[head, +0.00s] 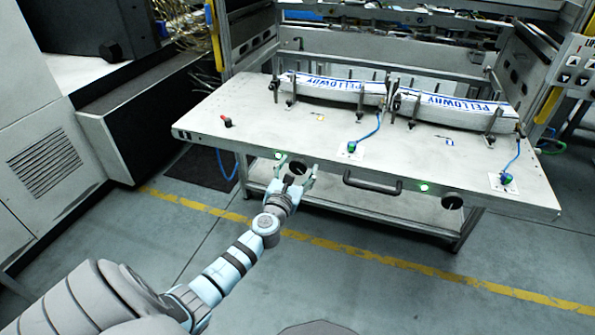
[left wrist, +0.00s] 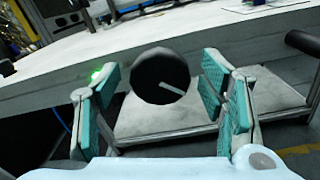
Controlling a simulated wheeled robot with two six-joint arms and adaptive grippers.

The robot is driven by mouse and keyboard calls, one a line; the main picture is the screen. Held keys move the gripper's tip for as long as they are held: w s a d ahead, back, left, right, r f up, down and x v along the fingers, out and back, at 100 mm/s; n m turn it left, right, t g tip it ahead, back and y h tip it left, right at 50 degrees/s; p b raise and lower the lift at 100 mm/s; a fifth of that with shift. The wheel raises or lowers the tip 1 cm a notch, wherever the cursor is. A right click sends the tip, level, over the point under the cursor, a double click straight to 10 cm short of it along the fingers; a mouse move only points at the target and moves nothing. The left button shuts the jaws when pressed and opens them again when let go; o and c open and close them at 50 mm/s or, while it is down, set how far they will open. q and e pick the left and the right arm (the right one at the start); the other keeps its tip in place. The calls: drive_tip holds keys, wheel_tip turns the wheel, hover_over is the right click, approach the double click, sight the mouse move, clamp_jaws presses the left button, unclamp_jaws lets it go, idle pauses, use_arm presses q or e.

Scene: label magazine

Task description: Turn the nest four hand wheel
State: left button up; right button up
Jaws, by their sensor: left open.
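A black round hand wheel (head: 298,167) sits on the front edge of the bench. In the left wrist view the wheel (left wrist: 150,72) shows a pale bar across its face, slanting down to the right. My left gripper (head: 296,174) is open, with its teal-padded fingers on either side of the wheel. In the left wrist view there is a gap between the wheel and each finger, and I cannot see contact. A second black hand wheel (head: 452,201) is further right on the same edge. I cannot read any nest number on either wheel. My right gripper is not in view.
The white bench top (head: 260,135) carries two label stacks (head: 335,88) (head: 455,110) between upright posts. A black bar handle (head: 372,184) lies right of my gripper. Green lamps (head: 424,187) show along the front edge. The floor in front is clear.

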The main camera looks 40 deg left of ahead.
use_arm(q)
drive_tip(key=c, duration=1.2)
drive_tip(key=shift+o, duration=0.2)
drive_tip(key=shift+m, duration=0.5)
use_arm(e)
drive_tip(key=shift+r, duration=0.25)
use_arm(q)
drive_tip(key=shift+m+p, duration=0.7)
drive_tip(key=shift+m, duration=0.2)
drive_tip(key=m+p, duration=0.1)
drive_tip(key=m, duration=0.2)
drive_tip(key=shift+d, duration=0.1)
drive_tip(key=shift+m, duration=1.2)
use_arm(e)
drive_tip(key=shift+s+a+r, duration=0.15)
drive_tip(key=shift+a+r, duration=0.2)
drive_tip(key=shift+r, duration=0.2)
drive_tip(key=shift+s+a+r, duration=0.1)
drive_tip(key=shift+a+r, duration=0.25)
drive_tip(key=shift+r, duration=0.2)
use_arm(q)
drive_tip(key=shift+m+p, duration=0.3)
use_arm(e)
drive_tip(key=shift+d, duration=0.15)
